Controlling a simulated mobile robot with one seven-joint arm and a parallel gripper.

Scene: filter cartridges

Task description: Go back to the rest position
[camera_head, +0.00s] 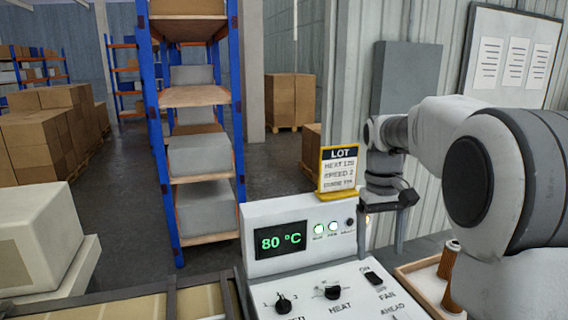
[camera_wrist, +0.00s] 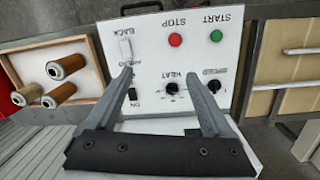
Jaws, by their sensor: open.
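My gripper (camera_wrist: 160,85) is open and empty in the wrist view, its two grey fingers apart over the white control panel (camera_wrist: 150,55). In the head view my gripper (camera_head: 384,230) hangs fingers down at the panel's right side. The panel there has a HEAT knob (camera_head: 332,292), a FAN switch (camera_head: 374,279) and a display (camera_head: 281,240) reading 80 °C. The wrist view also shows a red STOP button (camera_wrist: 176,40) and a green START button (camera_wrist: 216,36). Contact between fingers and panel cannot be told.
A yellow-framed LOT card (camera_head: 339,169) stands on top of the panel housing. A wooden tray (camera_wrist: 97,60) with three filter cartridges (camera_wrist: 65,66) lies beside the panel. A grey wall box (camera_head: 407,78) and a notice board (camera_head: 513,55) are behind my arm. Shelving (camera_head: 152,120) stands behind, at left.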

